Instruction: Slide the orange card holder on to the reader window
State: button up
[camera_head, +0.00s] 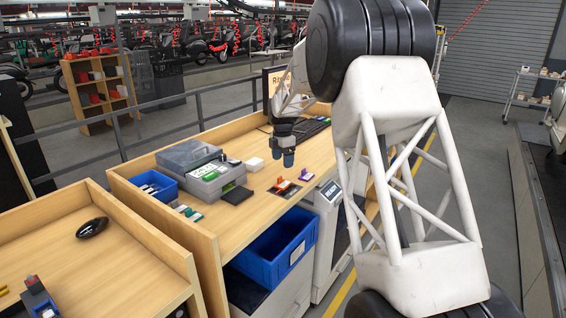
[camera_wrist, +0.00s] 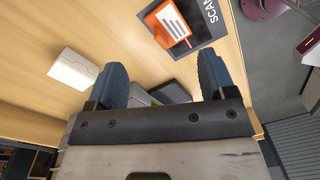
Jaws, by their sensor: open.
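The orange card holder (camera_head: 281,183) lies on the wooden counter near its front edge. In the wrist view the holder (camera_wrist: 168,22) carries a white printed card and overlaps a dark plate (camera_wrist: 205,28) lettered "SCAN". The clear window itself cannot be made out; the holder covers part of the plate. My gripper (camera_head: 283,160) hangs above the counter, behind the holder in the head view. In the wrist view its two blue fingertips (camera_wrist: 163,74) are wide apart with nothing held between them. The holder lies beyond the fingertips, not touching them.
A purple item (camera_head: 306,174) lies right of the holder. A white block (camera_head: 254,164) and a grey case (camera_head: 190,158) with cards stand left. A keyboard (camera_head: 312,127) and monitor are behind. A blue bin (camera_head: 275,250) sits below the counter edge.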

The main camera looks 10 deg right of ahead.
aim_at(283, 186)
jog(key=n, duration=0.1)
jog(key=s+n, duration=0.1)
jog(key=n, duration=0.3)
jog(key=shift+s+f+t, duration=0.2)
jog(key=shift+s+t, duration=0.1)
jog(key=shift+s, duration=0.1)
jog(key=shift+f, duration=0.1)
jog(key=shift+f, duration=3.8)
jog(key=c, duration=1)
jog(key=shift+s, duration=0.1)
jog(key=shift+s+a, duration=0.2)
jog(key=shift+s, duration=0.65)
